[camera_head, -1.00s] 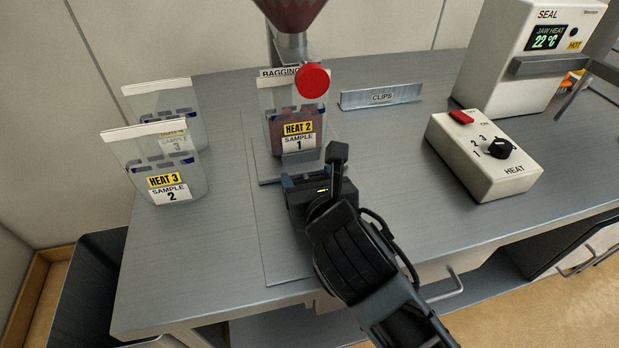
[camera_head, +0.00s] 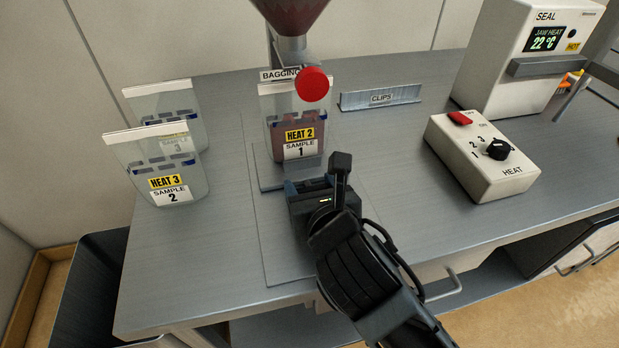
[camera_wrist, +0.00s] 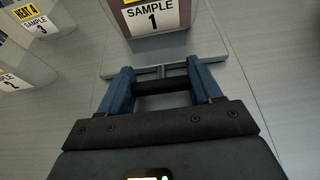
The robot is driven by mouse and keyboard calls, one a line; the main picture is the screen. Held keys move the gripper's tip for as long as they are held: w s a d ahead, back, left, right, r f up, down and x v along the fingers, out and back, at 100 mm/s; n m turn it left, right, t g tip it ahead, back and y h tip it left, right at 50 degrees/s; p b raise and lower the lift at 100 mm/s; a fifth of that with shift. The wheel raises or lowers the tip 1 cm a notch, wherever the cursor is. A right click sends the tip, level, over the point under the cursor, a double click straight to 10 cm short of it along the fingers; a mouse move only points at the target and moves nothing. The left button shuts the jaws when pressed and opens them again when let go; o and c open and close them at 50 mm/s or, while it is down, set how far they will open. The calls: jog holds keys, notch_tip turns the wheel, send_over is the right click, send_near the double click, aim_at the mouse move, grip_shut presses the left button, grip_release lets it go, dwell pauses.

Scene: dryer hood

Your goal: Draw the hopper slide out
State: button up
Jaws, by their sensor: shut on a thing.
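A flat grey slide plate (camera_head: 264,174) carries an upright clear bag (camera_head: 298,125) labelled HEAT 2, SAMPLE 1, with dark red contents. The bag stands under the dark red hopper (camera_head: 291,14) and its grey spout. A round red knob (camera_head: 313,84) is in front of the spout and overlaps the bag top. My gripper (camera_head: 310,184) is low at the plate's front edge. In the wrist view, its blue fingers (camera_wrist: 163,92) are shut on a dark crossbar handle (camera_wrist: 162,87) joined to the plate's front (camera_wrist: 115,66). The exact finger contact is partly hidden.
Two clear bags, SAMPLE 2 (camera_head: 158,165) and SAMPLE 3 (camera_head: 168,112), stand to the left. A CLIPS rack (camera_head: 381,97), a HEAT box (camera_head: 483,157) and a SEAL machine (camera_head: 525,55) are to the right. The steel bench top is clear in front of the plate.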

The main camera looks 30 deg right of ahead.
jog(key=s+a+p, duration=0.1)
jog(key=s, duration=0.3)
jog(key=s+a+p, duration=0.1)
jog(key=s+p, duration=0.1)
jog(key=s, duration=0.2)
jog(key=s+a+p, duration=0.1)
jog(key=s+a, duration=0.1)
jog(key=s, duration=0.3)
jog(key=shift+a+r+p, duration=0.1)
jog(key=shift+p, duration=0.3)
jog(key=shift+s+a, duration=0.2)
jog(key=shift+s, duration=0.35)
jog(key=shift+s+a, duration=0.15)
jog(key=shift+s, duration=0.35)
jog(key=o, duration=1.4)
jog(key=shift+s, duration=0.1)
jog(key=shift+o, duration=0.2)
jog(key=v, duration=0.7)
jog(key=shift+s, duration=0.35)
jog(key=shift+a, duration=0.1)
